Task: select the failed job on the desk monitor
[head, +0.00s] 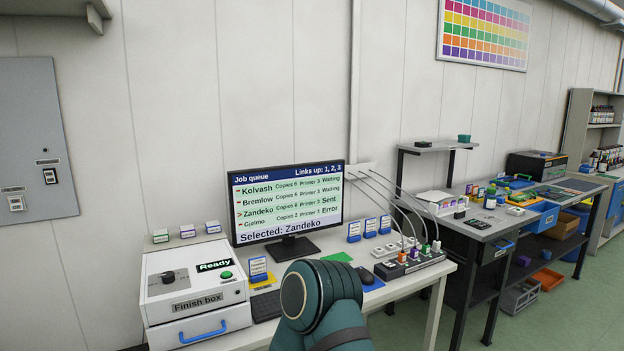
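The desk monitor (289,205) stands on the white desk and shows a job queue with the heading "Links up: 1, 2, 3". The rows read Kolvash, Waiting; Bremlow, Waiting; Zandeko, Sent; and Gjelmo, Error. The marker stands at the Zandeko row, and the bottom line reads "Selected: Zandeko". A dark mouse (365,275) lies on a blue pad right of my arm. A dark keyboard (266,306) lies below the monitor, partly covered by my arm. A teal link of my arm rises from the bottom edge. Neither gripper shows.
A white finish box (195,282) with a green button and "Ready" label stands left of the keyboard. A cable box (408,262) with several plugs stands right of the mouse. Small label stands (369,228) line the desk's back. A cluttered workbench (480,226) stands further right.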

